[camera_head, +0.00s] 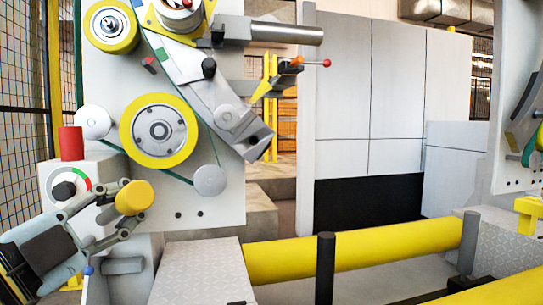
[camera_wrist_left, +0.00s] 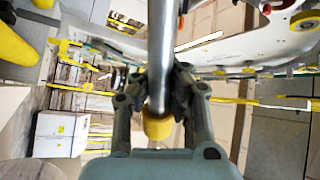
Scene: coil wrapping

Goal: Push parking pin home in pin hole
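The parking pin appears as a yellow knob (camera_head: 134,197) in the head view, in front of the lower left of the grey machine panel (camera_head: 225,195). In the left wrist view its yellow knob (camera_wrist_left: 158,126) sits between the finger bases, and its grey shaft (camera_wrist_left: 162,50) runs up past the frame's top edge. My left gripper (camera_head: 122,200) has its fingers closed on the pin from both sides; the wrist view shows the fingertips (camera_wrist_left: 163,80) against the shaft. The pin's far end is hidden, and I cannot tell whether it is in a hole. Two small dark holes (camera_head: 189,215) show on the panel.
A red cylinder (camera_head: 71,143) and a dial (camera_head: 64,190) are close above my left gripper. A large yellow roller (camera_head: 159,131) is on the panel. A long yellow bar (camera_head: 350,250) and a dark post (camera_head: 326,268) stand to the right.

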